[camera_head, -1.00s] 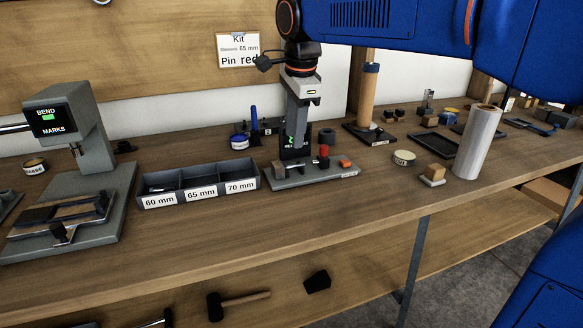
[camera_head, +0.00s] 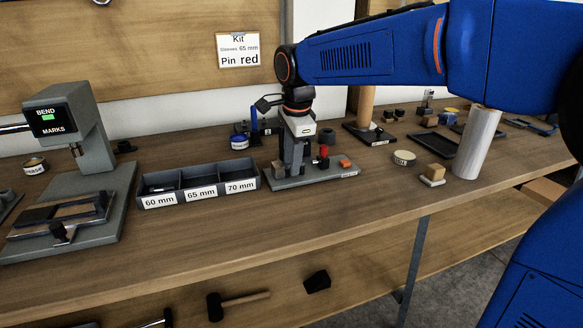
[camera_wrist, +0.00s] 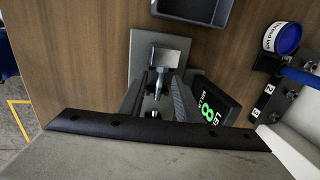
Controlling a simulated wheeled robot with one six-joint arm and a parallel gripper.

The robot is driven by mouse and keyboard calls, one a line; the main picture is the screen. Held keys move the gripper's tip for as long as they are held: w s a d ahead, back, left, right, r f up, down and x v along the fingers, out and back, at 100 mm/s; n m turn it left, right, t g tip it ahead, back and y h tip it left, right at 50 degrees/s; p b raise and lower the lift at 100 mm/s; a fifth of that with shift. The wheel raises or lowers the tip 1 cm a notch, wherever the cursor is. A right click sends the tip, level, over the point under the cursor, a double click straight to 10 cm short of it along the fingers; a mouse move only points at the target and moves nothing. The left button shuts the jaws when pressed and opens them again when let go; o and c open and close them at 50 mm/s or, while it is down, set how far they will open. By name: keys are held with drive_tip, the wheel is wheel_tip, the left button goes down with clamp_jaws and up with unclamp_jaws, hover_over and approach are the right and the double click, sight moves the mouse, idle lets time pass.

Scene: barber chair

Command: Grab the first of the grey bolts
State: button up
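My gripper (camera_head: 291,172) points down over the grey measuring fixture (camera_head: 325,176), left of its red knob (camera_head: 325,150). In the wrist view its two fingers (camera_wrist: 157,88) stand apart, with a gap between them. A small shiny metal piece (camera_wrist: 160,82) shows in that gap, in front of a grey block (camera_wrist: 162,50) on the fixture's plate. I cannot tell whether it is a bolt or part of the fixture. No grey bolt is clearly recognisable. The three-part bin (camera_head: 200,182) is labelled 60, 65 and 70 mm; small things in its 60 mm compartment are too small to identify.
A lit green display (camera_wrist: 212,105) stands close beside the right finger. A blue-lidded tin (camera_wrist: 282,38) is at the upper right there. The bend press (camera_head: 75,150) stands at the left. A white roll (camera_head: 477,143) stands at the right. The bench front is clear.

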clamp_jaws()
drive_tip(key=shift+r, duration=0.1)
